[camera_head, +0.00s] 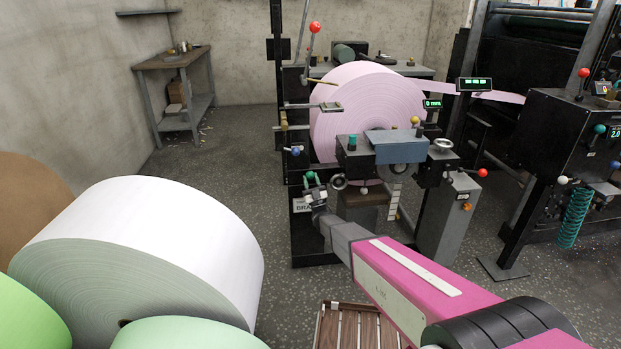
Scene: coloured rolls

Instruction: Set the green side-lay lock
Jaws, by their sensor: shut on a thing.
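My gripper (313,187) is at the lower left of the roll stand, at the end of my pink and grey arm. It is shut on a small green knob (310,176), which shows just above the fingers and looks like the green side-lay lock. The fingers are small in view, and they hide the lower part of the knob and its mount.
A wooden pallet (345,328) lies below my arm. Large white (150,240) and green rolls (30,320) fill the lower left.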

